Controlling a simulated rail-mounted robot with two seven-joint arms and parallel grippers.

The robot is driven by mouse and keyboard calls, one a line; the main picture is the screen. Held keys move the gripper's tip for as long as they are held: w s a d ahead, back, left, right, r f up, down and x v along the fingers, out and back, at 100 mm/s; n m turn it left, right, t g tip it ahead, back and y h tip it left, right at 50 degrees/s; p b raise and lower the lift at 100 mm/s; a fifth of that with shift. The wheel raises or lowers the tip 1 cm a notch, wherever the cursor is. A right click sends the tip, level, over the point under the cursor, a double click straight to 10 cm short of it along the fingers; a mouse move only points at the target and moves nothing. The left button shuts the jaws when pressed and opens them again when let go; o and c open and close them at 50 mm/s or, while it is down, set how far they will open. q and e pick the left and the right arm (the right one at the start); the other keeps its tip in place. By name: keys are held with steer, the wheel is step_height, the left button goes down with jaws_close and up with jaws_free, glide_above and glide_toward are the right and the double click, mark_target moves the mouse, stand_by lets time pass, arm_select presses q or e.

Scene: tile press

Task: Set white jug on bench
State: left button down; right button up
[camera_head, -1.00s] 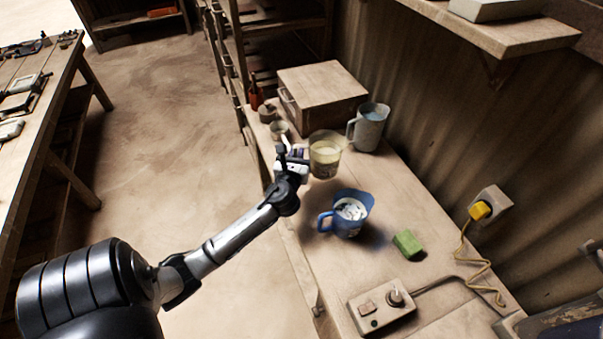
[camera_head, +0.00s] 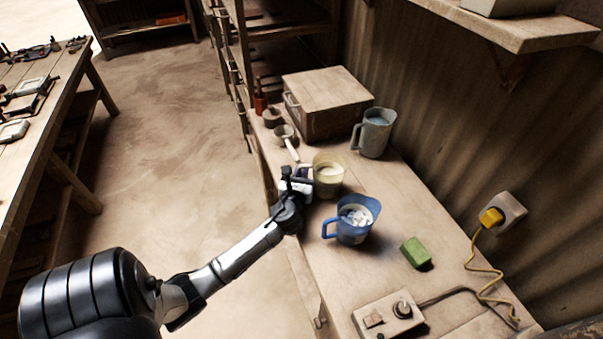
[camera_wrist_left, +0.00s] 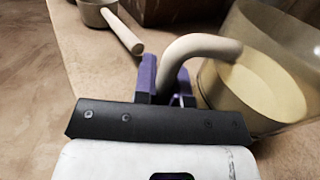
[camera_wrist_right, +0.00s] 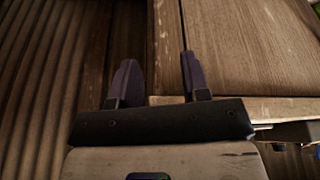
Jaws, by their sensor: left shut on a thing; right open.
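The white jug (camera_head: 329,178) is a cream, see-through jug with pale contents, upright over the bench (camera_head: 440,240) beside the blue jug. My left gripper (camera_head: 297,182) is shut on its curved handle. The left wrist view shows the handle (camera_wrist_left: 205,46) between the purple fingers (camera_wrist_left: 167,85), with the jug body (camera_wrist_left: 250,85) to the right. I cannot tell whether its base touches the bench. My right gripper (camera_wrist_right: 157,82) is open and empty in the right wrist view, near wooden boards and corrugated wall; it is out of the head view.
A blue jug (camera_head: 352,228) with white contents stands just in front of it. A grey jug (camera_head: 373,135), a wooden box (camera_head: 325,105) and a ladle (camera_head: 287,137) are behind. A green block (camera_head: 416,251) and a switch box (camera_head: 388,316) lie nearer. Bare bench lies right of the jugs.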

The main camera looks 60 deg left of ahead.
arm_select(q)
steer(key=c, duration=1.2)
jaws_free()
steer(key=shift+f, duration=0.1)
steer(key=shift+s+d, duration=0.1)
steer(key=shift+d, duration=0.05)
steer(key=p+v, duration=0.1)
steer(key=v, duration=1)
steer(key=shift+s+d, duration=0.2)
steer(key=shift+d, duration=0.05)
